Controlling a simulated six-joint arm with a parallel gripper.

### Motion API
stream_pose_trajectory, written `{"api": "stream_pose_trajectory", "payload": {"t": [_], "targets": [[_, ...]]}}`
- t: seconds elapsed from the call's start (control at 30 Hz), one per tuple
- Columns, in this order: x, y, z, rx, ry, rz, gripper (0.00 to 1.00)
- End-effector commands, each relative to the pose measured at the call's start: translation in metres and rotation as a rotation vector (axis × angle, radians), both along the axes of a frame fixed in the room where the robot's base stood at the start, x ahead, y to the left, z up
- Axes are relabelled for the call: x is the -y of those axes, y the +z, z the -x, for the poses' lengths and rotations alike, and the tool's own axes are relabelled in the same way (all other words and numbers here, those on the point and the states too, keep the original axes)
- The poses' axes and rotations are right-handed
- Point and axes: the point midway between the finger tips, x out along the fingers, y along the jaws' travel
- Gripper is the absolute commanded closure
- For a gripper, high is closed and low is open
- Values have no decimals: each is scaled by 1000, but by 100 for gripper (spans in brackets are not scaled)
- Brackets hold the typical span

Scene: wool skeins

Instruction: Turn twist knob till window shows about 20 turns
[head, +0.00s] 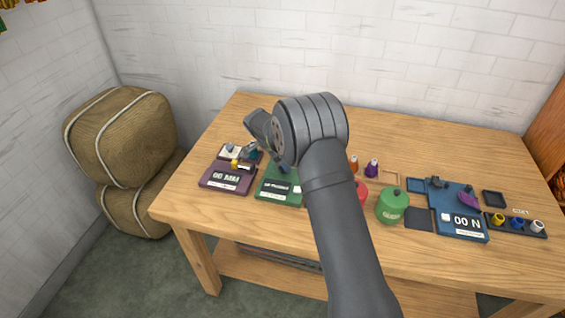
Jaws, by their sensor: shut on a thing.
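A green device (279,191) stands on the table left of centre, with a dark display window (276,187) and a white square on its front. The figures in its window are too small to read. My gripper (284,167) is low over the back of this device, partly hidden by my own arm. It is shut on a small part there that appears to be the twist knob, but the knob itself is mostly hidden.
A purple device (227,178) reading "00 MM" stands close on the left. Right of my arm are a red object (361,191), a green canister (392,206), small bottles (372,168) and a blue device (463,203) reading "00 N". The table's back (400,130) is clear.

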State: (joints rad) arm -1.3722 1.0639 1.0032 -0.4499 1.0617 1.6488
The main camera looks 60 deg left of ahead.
Motion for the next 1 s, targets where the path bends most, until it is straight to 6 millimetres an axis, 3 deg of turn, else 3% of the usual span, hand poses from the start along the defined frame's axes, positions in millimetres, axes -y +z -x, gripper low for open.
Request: {"api": "stream_pose_trajectory", "payload": {"t": [0.3, 0.8, 0.83, 0.9, 1.0], "targets": [[0, -1, 1, -2, -103, 3, 85], [0, -1, 2, -3, -118, 2, 85], [0, -1, 2, -3, -118, 2, 57], [0, -1, 1, -3, -118, 2, 43], [-1, -1, 1, -2, -117, 1, 41]]}}
